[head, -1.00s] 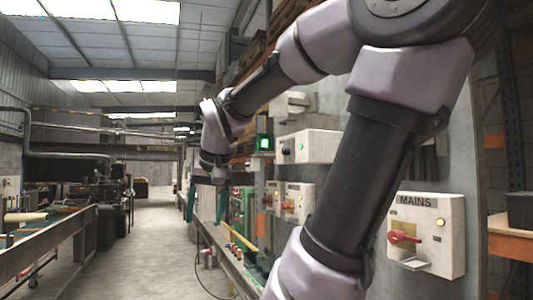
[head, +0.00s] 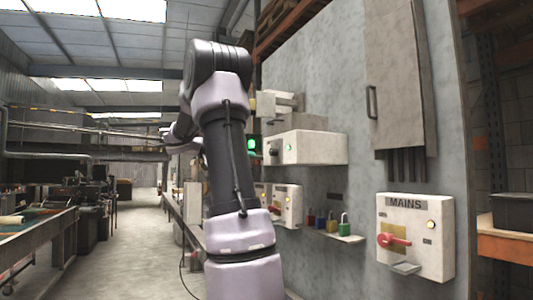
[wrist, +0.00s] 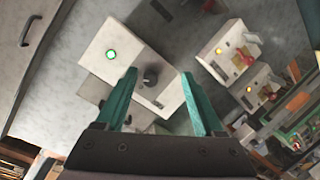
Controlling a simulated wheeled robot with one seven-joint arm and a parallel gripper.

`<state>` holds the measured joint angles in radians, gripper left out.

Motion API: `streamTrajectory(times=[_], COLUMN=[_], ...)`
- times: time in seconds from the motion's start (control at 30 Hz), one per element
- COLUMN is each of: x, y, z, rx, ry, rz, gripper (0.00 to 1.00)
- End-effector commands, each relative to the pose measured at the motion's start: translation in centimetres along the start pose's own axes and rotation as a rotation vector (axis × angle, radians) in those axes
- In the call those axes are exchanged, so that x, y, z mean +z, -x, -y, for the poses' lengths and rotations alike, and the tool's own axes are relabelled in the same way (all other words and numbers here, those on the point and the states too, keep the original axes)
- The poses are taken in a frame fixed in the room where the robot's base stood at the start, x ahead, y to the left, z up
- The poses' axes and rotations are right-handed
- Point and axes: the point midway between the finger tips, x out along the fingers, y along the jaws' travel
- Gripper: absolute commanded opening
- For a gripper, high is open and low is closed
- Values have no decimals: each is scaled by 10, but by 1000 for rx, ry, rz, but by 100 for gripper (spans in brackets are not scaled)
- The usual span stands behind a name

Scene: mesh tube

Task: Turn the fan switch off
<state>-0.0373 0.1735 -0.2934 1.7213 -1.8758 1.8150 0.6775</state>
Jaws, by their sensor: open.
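A pale box with a lit green lamp (wrist: 111,55) and a black rotary knob (wrist: 151,77) fills the middle of the wrist view; its label is too small to read. The same box (head: 318,147) shows on the wall panel in the head view. Two smaller boxes with red handles and lit amber lamps, (wrist: 228,51) and (wrist: 257,87), are at the right of the wrist view. I cannot tell which one is marked as the fan switch. My gripper (wrist: 159,74) is open and empty, its green fingers on either side of the knob in the picture. My arm hides it in the head view.
A MAINS box (head: 416,236) with a red handle is on the panel's right. A shelf with several coloured padlocks (head: 333,233) and a grey cabinet (head: 401,75) are nearby. A bench (head: 38,240) stands left, with an open aisle (head: 138,265) beside it.

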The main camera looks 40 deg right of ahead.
Motion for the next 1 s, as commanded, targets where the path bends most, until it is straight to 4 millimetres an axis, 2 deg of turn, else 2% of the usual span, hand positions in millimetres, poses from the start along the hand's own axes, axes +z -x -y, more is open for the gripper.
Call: streamTrajectory(times=[0.03, 0.1, 0.2, 0.37, 0.8, 1.0], x=[-15, -30, -42, -47, -58, -61], y=[0, 1, 2, -11, -86, -101], z=[4, 6, 6, 3, -9, -11], rx=[55, 108, 147, 160, 157, 156], ry=[-33, -74, -108, -117, -114, -113], rz=[-51, -108, -155, -165, -164, -164], gripper=[70, 70, 70, 70, 70, 70])
